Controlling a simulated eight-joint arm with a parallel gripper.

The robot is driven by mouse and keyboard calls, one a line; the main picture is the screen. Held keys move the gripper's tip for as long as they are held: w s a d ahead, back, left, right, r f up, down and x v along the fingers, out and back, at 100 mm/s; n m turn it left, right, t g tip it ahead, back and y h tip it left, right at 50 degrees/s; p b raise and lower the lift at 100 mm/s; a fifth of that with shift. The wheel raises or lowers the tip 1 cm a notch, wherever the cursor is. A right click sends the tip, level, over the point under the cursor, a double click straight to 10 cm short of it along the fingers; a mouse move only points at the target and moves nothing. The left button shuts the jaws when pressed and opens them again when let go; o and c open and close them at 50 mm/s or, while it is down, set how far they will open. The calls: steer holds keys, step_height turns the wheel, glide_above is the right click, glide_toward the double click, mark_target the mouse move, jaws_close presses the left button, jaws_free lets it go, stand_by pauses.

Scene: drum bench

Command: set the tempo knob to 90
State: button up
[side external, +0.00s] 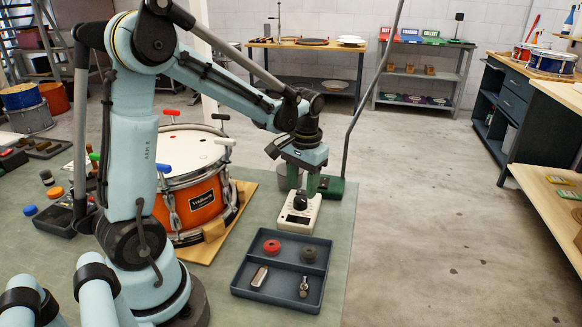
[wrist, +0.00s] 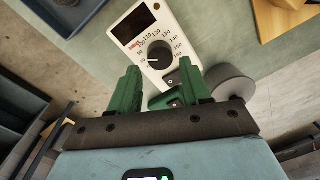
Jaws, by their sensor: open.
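A pale pointer mark on the knob points to the lower left in the wrist view, near small numbers too blurred to read surely. My gripper (side external: 303,186) is open, with its green fingers just above the knob (side external: 300,201) in the side view. In the wrist view my gripper (wrist: 162,76) has its fingers apart and the knob shows beyond the tips, not gripped.
An orange snare drum (side external: 192,205) on a wooden board stands left of the metronome. A dark tray (side external: 242,291) with a red ring, a dark round piece and small metal parts lies in front. A grey cylinder (wrist: 231,83) stands close beside the metronome.

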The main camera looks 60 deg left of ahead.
mark_target(304, 207)
step_height(304, 207, up, 8)
steer(key=shift+d+r, duration=0.25)
steer(key=shift+w, duration=0.1)
steer(key=s+d+f+m+t, duration=0.1)
steer(key=s+d+m+t, duration=0.1)
steer(key=d, duration=0.3)
steer(key=s+d+m+t, duration=0.2)
steer(key=s+d+t, duration=0.3)
steer(key=d, duration=0.1)
steer(key=shift+d+f+h, duration=0.25)
steer(key=shift+f+h, duration=0.05)
steer(key=shift+f, duration=0.1)
